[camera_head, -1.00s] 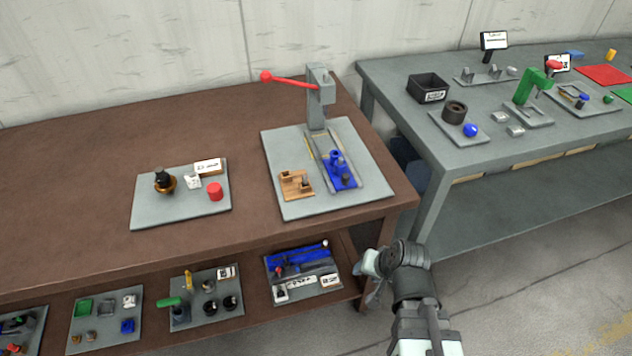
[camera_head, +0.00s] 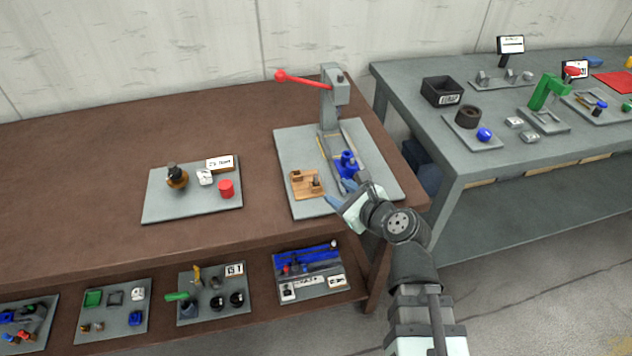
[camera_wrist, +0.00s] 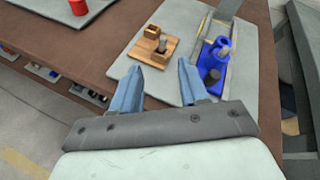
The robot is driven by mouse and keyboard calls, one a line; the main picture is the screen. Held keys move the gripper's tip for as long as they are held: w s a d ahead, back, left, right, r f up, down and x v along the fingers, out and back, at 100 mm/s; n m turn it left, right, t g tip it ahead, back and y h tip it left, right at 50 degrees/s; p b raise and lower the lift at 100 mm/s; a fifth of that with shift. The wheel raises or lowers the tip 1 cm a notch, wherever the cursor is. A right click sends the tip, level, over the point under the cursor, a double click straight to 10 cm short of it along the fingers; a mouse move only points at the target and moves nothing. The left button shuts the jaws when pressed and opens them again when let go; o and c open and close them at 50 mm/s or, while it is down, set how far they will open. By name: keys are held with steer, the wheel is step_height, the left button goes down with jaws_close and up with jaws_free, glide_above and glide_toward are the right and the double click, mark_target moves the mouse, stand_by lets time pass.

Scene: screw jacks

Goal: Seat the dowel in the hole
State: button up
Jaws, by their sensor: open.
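A small grey pin (camera_wrist: 162,44), which looks like the dowel, stands on a wooden holder (camera_wrist: 137,53) with raised wooden blocks. The holder also shows in the head view (camera_head: 297,186). Right of it is a blue fixture (camera_wrist: 206,62) with an upright blue cylinder and a short dark grey cylinder (camera_wrist: 217,73). I cannot tell which part has the hole. My gripper (camera_wrist: 160,78) is open and empty, its blue fingers apart, on the near side of the holder and fixture. In the head view my gripper (camera_head: 338,193) hides the near part of the fixture.
Holder and fixture are on a grey plate (camera_head: 293,145) with a press (camera_head: 335,100) and its red lever at the back. A second plate (camera_head: 160,208) with a red cylinder (camera_head: 227,188) lies to the left. A grey table (camera_head: 430,130) stands to the right.

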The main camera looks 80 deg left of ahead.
mark_target(317, 176)
steer(key=s+a+f+m, duration=0.1)
steer(key=a, duration=0.3)
steer(key=s+a+f+m, duration=0.1)
steer(key=a+f, duration=0.1)
steer(key=a, duration=0.2)
steer(key=s+a+f+m, duration=0.1)
steer(key=a+f+m, duration=0.1)
steer(key=a, duration=0.2)
steer(key=shift+s+a, duration=0.2)
steer(key=shift+s, duration=0.2)
steer(key=shift+c, duration=0.3)
jaws_close()
